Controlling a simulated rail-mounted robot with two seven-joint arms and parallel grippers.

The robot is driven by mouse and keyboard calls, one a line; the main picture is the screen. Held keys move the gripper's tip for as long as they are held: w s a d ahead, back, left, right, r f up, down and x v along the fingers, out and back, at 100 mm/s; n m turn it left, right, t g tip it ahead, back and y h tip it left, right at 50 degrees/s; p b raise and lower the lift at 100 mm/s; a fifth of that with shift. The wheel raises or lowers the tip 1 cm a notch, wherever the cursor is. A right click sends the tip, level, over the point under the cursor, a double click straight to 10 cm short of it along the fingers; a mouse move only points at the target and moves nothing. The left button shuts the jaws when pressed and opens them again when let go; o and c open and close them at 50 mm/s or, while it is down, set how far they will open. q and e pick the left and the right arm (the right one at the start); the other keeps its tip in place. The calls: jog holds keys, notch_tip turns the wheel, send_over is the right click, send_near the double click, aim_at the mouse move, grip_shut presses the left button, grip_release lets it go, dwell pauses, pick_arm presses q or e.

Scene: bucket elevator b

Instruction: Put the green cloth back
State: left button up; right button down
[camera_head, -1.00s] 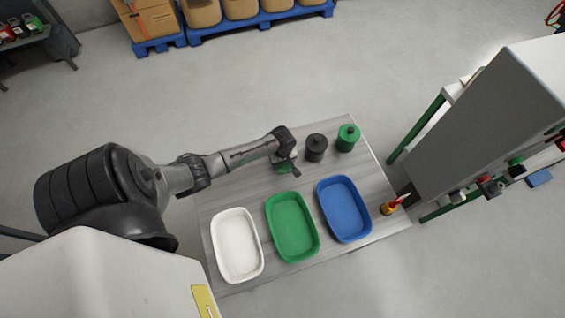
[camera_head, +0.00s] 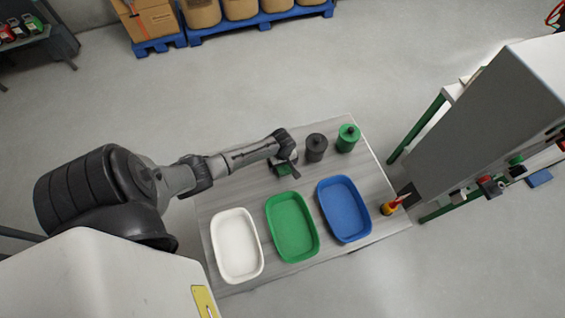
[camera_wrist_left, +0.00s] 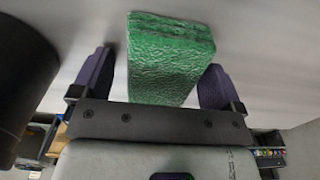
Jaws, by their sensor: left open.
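The green cloth (camera_head: 284,171) lies on the grey table (camera_head: 243,192), behind the green tray (camera_head: 292,227). It is a folded, block-like piece and is partly hidden by my left gripper (camera_head: 288,164) in the head view. In the left wrist view the cloth (camera_wrist_left: 168,60) sits between the two dark fingers of my left gripper (camera_wrist_left: 157,82). The fingers are open, one on each side of the cloth; a gap shows at the left finger, and I cannot tell whether the right one touches. My right gripper is not in view.
A white tray (camera_head: 237,246) and a blue tray (camera_head: 344,209) flank the green tray. A black canister (camera_head: 316,148) and a green canister (camera_head: 348,138) stand right of my left gripper. A yellow-and-red item (camera_head: 390,206) is at the table's right edge, near a grey cabinet (camera_head: 480,120).

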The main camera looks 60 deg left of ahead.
pick_arm(q)
jog(key=shift+r, duration=0.55)
notch_tip(320, 180, up, 10)
jog(key=p, duration=0.2)
jog(key=s+d+r+m+t, duration=0.1)
jog(key=s+d+m, duration=0.45)
jog(key=d, duration=0.25)
jog(key=s+d+r+m+t, duration=0.1)
jog(key=s+d+r+m, duration=0.1)
jog(key=s+d+m, duration=0.35)
jog(key=s+d+r+m+t, duration=0.1)
jog(key=s+d+r+m, duration=0.4)
jog(key=d+r+m, duration=0.2)
jog(key=shift+s+d+r+t, duration=0.35)
jog(key=shift+d+r, duration=0.25)
jog(key=shift+d, duration=0.35)
